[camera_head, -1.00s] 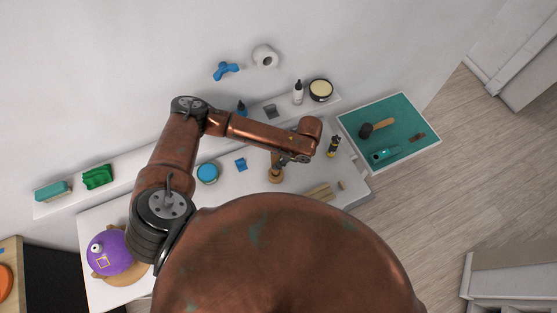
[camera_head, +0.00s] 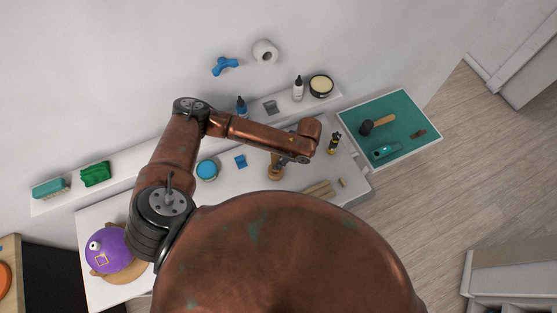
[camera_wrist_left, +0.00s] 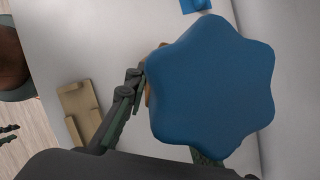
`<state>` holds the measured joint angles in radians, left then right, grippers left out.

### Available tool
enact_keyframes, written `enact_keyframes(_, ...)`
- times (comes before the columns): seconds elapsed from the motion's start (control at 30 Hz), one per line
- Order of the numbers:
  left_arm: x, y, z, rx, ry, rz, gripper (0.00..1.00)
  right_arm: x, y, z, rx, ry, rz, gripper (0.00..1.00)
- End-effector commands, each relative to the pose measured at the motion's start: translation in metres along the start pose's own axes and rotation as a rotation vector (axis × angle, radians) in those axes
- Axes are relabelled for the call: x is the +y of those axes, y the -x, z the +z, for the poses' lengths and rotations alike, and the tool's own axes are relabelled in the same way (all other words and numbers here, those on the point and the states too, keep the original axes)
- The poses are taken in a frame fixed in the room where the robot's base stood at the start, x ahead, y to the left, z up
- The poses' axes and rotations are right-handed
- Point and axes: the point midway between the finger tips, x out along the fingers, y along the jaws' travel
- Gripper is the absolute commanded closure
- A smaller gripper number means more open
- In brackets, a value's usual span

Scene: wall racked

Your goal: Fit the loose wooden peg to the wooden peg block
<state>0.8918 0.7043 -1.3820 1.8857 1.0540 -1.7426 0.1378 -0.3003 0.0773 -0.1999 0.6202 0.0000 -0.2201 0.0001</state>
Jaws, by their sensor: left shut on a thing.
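My left gripper (camera_head: 285,160) is above the white table, mostly hidden by my own arm. It is shut on a tan wooden piece (camera_head: 276,173), which seems to be the loose peg. In the left wrist view, a large blue star-shaped head (camera_wrist_left: 212,85) fills the middle and hides the grasp. One black-and-green finger (camera_wrist_left: 125,105) shows beside it. Flat wooden pieces (camera_head: 318,192) lie to the lower right of the gripper and also show in the wrist view (camera_wrist_left: 80,112). I cannot tell whether they are the peg block. Small green-black tips (camera_wrist_left: 8,134) at the edge may be my right gripper.
A blue square (camera_head: 240,162) and a round blue-topped container (camera_head: 207,170) are left of the gripper. A green tray (camera_head: 410,110) holds tools. A purple figure (camera_head: 109,250) sits at the table's left end. A shelf runs behind.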

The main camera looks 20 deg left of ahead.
Motion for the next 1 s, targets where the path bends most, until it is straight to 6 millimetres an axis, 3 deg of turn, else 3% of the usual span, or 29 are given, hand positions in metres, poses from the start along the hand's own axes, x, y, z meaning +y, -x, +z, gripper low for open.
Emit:
enact_keyframes(0.4, -0.0001, -0.0115, -0.0043, -0.001, 0.0, -0.001, 1.0, 0.0002, -0.0048, 0.0005, 0.0, 0.0, 0.0, 0.71)
enact_keyframes(0.43, -0.0002, -0.0112, -0.0042, -0.001, 0.0, -0.001, 0.77, 0.0002, -0.0045, 0.0005, 0.0, 0.0, 0.0, 0.71)
enact_keyframes(0.5, -0.0002, -0.0108, -0.0041, -0.001, 0.0, -0.001, 0.72, 0.0004, -0.0043, 0.0005, 0.0, 0.0, 0.001, 0.71)
enact_keyframes(0.73, 0.0, -0.0107, -0.0042, -0.001, 0.0, -0.001, 0.57, 0.0027, -0.004, 0.0009, -0.001, 0.001, 0.003, 0.71)
enact_keyframes(1.0, 0.0001, -0.0098, -0.0044, 0.0, -0.001, 0.0, 0.57, 0.0059, -0.004, 0.0008, -0.001, 0.004, 0.006, 0.71)
